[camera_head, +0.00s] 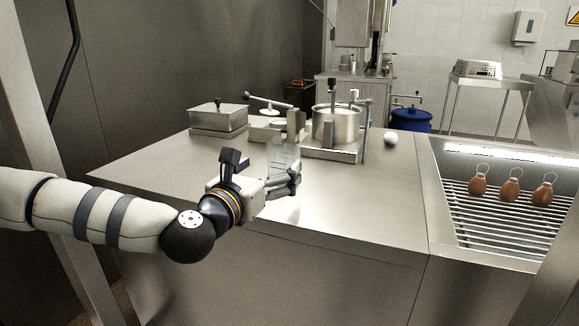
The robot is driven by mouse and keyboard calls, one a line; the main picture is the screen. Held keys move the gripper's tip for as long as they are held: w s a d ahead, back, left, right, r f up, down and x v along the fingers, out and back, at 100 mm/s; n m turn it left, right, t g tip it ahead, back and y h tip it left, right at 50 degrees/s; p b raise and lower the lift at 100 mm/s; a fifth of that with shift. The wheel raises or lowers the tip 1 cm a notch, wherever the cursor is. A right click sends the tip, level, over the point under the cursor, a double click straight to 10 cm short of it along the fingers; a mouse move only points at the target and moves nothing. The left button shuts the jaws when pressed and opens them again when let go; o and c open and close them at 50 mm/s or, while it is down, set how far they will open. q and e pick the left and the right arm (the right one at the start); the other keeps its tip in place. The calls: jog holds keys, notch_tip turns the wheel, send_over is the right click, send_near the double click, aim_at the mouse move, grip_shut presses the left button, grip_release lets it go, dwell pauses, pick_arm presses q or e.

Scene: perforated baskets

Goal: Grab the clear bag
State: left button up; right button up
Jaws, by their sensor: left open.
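My left gripper (291,178) reaches over the steel table (370,215) from the left, open, its fingers pointing right. A faint see-through shape, which looks like the clear bag (284,154), shows just behind and above the fingers. Its lower part is hidden by the gripper, and I cannot tell whether they touch. My right gripper is out of view.
A steel pot (335,127) on a base stands behind the gripper, with a lidded metal box (218,119) farther left. A white round object (390,138) lies near the back edge. Several brown objects (510,188) rest on the rack at right. The table's front right is clear.

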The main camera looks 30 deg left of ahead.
aim_at(278, 156)
pick_arm(q)
jog(key=w, duration=0.2)
jog(key=w+a, duration=0.1)
jog(key=w, duration=0.2)
jog(key=w+a, duration=0.1)
jog(key=w, duration=0.2)
jog(key=shift+r, duration=0.4)
jog(key=c, duration=0.9)
